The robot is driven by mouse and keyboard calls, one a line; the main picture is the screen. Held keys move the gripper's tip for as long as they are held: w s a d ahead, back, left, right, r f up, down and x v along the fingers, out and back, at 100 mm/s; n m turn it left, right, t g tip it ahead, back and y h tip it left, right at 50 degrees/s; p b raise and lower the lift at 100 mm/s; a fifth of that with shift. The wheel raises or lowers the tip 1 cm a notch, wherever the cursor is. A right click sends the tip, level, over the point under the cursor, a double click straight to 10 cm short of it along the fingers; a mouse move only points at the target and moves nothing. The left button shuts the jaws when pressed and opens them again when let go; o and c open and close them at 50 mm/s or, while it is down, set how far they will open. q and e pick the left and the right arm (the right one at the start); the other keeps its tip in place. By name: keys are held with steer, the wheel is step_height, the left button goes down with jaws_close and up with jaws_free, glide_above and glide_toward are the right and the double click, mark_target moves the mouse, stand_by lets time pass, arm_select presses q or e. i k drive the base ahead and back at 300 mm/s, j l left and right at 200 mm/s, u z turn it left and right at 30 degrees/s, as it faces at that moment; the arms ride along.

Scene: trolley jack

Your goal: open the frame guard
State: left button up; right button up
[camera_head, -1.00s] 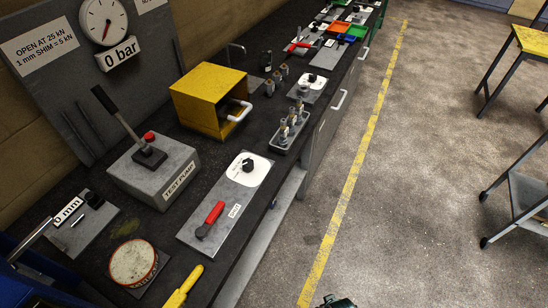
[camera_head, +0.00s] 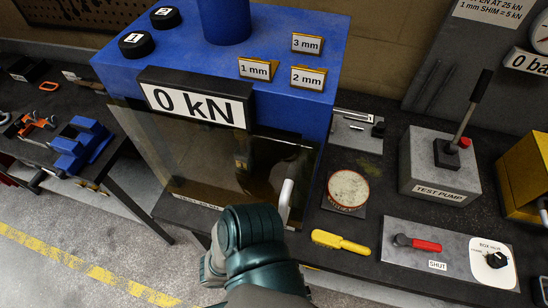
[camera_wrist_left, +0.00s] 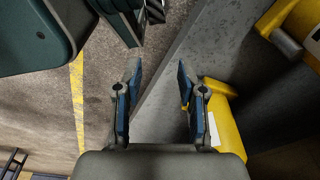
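The blue press frame (camera_head: 285,110) with a "0 kN" display (camera_head: 196,103) stands in the head view. A see-through guard panel (camera_head: 180,150) covers its front opening and looks shut. A white upright handle (camera_head: 285,198) is at the guard's lower right. A teal and black arm of mine (camera_head: 255,245) rises from the bottom just below the guard and hides part of its lower edge; its fingers do not show there. In the left wrist view my left gripper (camera_wrist_left: 157,76) has its fingers apart with nothing between them. My right gripper is not identifiable in view.
Right of the press, the bench holds a round red-rimmed tin (camera_head: 348,190), a yellow-handled tool (camera_head: 340,242), a red-levered valve plate (camera_head: 440,262) and a test pump (camera_head: 432,175). A side bench with a blue fixture (camera_head: 80,145) stands left. Floor lies between.

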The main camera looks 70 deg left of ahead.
mark_target(283, 210)
steer(key=u, duration=2.9)
steer(key=j, duration=0.1)
